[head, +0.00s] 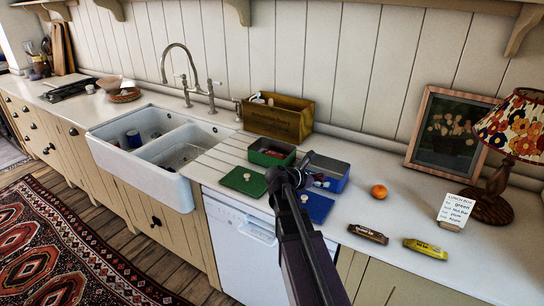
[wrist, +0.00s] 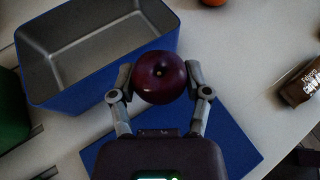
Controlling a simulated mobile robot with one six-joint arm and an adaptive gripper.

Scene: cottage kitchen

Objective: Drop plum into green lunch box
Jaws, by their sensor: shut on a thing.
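A dark purple plum (wrist: 158,78) is held between the two fingers of my gripper (wrist: 160,84) in the wrist view. The plum is just outside the near edge of the blue lunch box (wrist: 95,80), above the blue lid (wrist: 228,145). In the head view my gripper (head: 300,172) is over the counter by the blue box (head: 338,165); the arm hides the plum there.
An orange (head: 379,192), a brown bar (head: 368,234) and a yellow bar (head: 425,249) lie on the right. A list card (head: 456,208), lamp (head: 492,195) and picture frame (head: 449,133) stand beyond. A wooden crate (head: 280,118) is behind the green box; the sink (head: 165,170) is left.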

